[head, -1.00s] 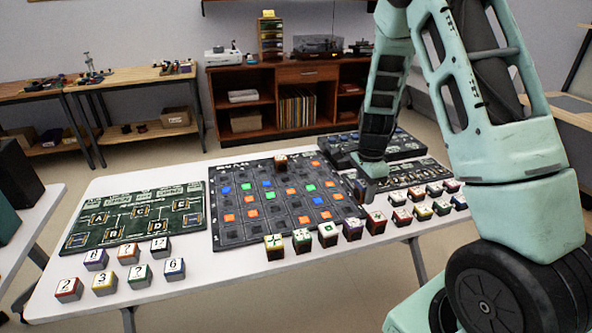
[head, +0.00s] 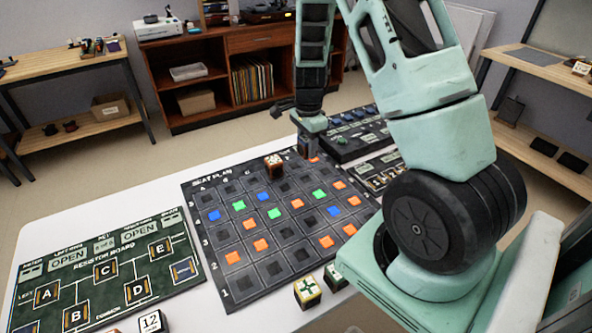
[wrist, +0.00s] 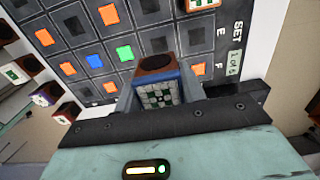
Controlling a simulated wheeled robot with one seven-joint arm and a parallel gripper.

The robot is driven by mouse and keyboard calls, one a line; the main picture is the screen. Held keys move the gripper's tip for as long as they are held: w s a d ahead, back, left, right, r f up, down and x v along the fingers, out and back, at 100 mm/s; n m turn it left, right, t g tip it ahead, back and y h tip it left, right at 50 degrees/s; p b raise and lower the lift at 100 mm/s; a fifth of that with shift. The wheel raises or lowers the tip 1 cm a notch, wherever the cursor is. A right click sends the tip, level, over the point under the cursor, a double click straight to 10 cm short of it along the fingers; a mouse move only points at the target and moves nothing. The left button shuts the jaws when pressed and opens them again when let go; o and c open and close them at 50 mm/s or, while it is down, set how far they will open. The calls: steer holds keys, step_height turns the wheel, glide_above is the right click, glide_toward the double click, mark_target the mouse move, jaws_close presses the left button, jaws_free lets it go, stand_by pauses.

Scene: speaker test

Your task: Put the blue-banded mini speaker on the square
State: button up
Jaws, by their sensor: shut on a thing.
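My gripper (wrist: 160,95) is shut on a mini speaker (wrist: 158,80) with a blue band, a brown top with a dark round cone, and a white face with a green pattern. The dark board (head: 225,262), marked as a beat plan, carries a grid of square cells, some orange, blue or green. The wrist view shows the held speaker over or beside the board's lettered edge; its height is hard to tell. In the head view my gripper (head: 308,143) is at the board's far right corner, and the held speaker is mostly hidden there.
A brown-topped speaker (head: 274,165) stands on the board's far part. Other speakers (head: 307,292) stand along its near edge. A green resistor board (head: 100,285) lies to the left. A black panel with blue knobs (head: 357,130) lies beyond my gripper.

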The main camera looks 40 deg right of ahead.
mark_target(306, 179)
step_height(306, 179, down, 9)
steer(key=shift+f, duration=0.15)
stand_by(0.4)
steer(key=shift+f, duration=0.1)
steer(key=o, duration=1)
steer(key=shift+o, duration=0.2)
